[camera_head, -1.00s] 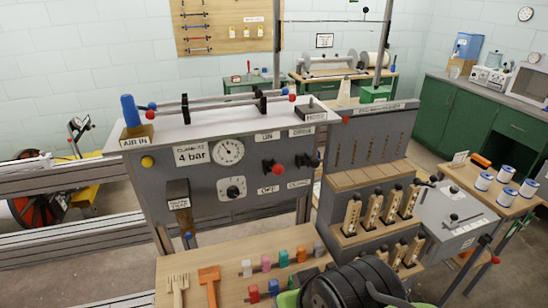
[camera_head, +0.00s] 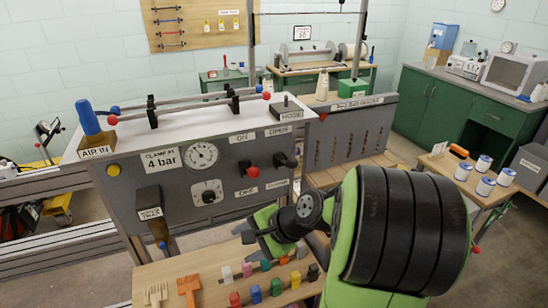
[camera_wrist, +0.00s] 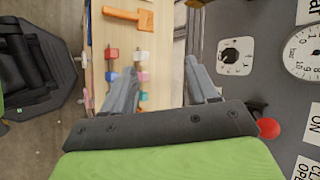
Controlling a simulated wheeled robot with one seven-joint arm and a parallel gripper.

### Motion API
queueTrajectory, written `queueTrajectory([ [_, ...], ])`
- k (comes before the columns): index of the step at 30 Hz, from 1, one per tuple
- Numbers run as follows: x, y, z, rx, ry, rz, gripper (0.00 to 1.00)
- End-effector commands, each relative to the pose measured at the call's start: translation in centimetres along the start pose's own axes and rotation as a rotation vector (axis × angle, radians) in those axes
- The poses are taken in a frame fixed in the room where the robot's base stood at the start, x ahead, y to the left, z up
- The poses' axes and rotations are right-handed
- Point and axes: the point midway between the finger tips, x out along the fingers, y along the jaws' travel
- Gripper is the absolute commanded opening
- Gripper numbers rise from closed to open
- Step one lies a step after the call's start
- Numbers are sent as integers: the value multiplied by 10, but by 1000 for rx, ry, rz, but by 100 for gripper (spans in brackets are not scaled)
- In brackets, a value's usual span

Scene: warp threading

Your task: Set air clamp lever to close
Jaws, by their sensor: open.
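The grey air panel carries a black lever (camera_head: 284,160) at its right side, between the OPEN label (camera_head: 278,131) above and the CLOSE label (camera_head: 276,186) below. The lever sticks out from the panel; its exact angle is hard to tell. I do not see it in the wrist view. My gripper (camera_head: 258,240) is open and empty, below and slightly left of the lever, in front of the panel's lower edge. In the wrist view, the two fingers of my gripper (camera_wrist: 162,88) are spread apart above the bench edge, with nothing between them held.
A red-knobbed ON/OFF lever (camera_head: 252,172) stands just left of the black lever; its red ball (camera_wrist: 268,129) shows beside my gripper in the wrist view. Coloured blocks (camera_head: 255,290) lie on the wooden bench (camera_head: 160,272) beneath. A hanging box (camera_head: 149,205) is left.

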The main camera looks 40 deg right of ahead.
Motion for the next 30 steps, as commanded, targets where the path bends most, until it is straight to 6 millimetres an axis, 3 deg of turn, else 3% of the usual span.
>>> queueTrajectory([
  [1, -6, -4, -27, 194, -28, -99, 58],
  [4, -34, -16, -78, 584, -113, -357, 58],
  [7, -79, -18, -126, 906, -221, -626, 58],
  [10, -121, -11, -159, 1104, -320, -830, 58],
  [13, -142, -5, -173, 1187, -374, -927, 58],
  [17, -138, -13, -177, 1196, -385, -938, 58],
  [30, -74, -97, -198, 1191, -383, -933, 58],
])
